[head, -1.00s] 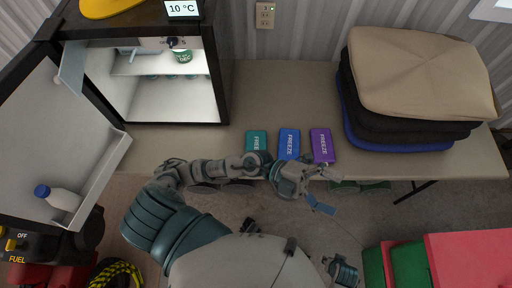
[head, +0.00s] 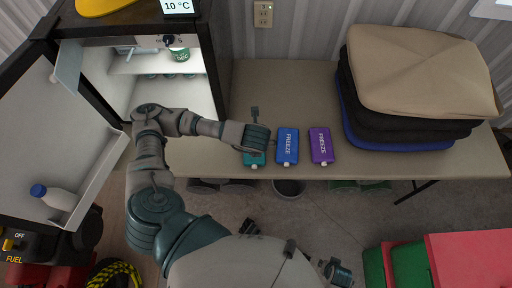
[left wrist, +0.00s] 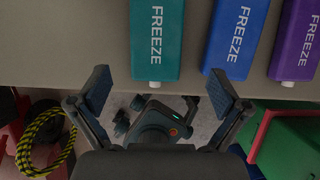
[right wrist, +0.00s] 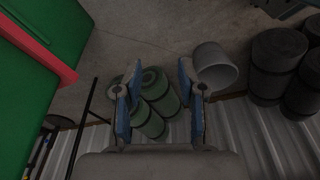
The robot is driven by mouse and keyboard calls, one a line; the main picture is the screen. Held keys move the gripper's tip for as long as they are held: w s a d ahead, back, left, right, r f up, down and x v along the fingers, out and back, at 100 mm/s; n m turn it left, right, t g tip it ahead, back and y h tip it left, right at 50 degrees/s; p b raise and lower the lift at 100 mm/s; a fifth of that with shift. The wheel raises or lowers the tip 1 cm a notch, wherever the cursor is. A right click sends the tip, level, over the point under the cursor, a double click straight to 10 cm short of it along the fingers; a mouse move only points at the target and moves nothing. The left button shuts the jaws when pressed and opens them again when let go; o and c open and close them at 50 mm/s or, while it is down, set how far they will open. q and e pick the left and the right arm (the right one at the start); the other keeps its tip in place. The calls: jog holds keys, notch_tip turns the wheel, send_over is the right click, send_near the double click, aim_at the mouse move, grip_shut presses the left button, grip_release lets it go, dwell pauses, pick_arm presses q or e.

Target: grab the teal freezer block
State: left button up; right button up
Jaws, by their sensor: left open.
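The teal freezer block (head: 254,159) lies flat on the table near its front edge, leftmost of three blocks. My left gripper (head: 265,132) is over it and hides much of it in the head view. In the left wrist view the teal block (left wrist: 157,38) lies ahead, with its white cap toward me. The open fingers of my left gripper (left wrist: 158,90) are on either side of its line, with nothing held. My right gripper (right wrist: 160,88) is open and empty, away from the blocks, with green rolls beyond its fingers.
A blue block (head: 288,146) lies close to the right of the teal one, then a purple block (head: 321,146). Folded stacked cloths (head: 420,75) fill the table's right side. An open lit fridge (head: 175,95) stands left, its door holding a bottle (head: 55,196).

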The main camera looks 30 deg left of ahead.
pick_arm(q)
jog(key=x, duration=0.5)
jog(key=shift+a+f+b, duration=0.2)
jog(key=shift+b, duration=0.1)
jog(key=shift+w+a+f, duration=0.2)
jog(key=shift+a+f, duration=0.2)
jog(key=shift+f, duration=0.15)
jog(key=x, duration=0.4)
jog(key=shift+d+f+b, duration=0.2)
jog(key=shift+f+b, duration=0.05)
jog(key=shift+b, duration=0.1)
jog(key=shift+f, duration=0.1)
jog(key=shift+a, duration=0.2)
jog(key=c, duration=1.3)
jog(key=shift+o, duration=0.2)
jog(key=shift+d, duration=0.1)
pick_arm(e)
jog(key=r, duration=0.4)
jog(key=shift+w+a+r, duration=0.1)
jog(key=shift+a+r, duration=0.15)
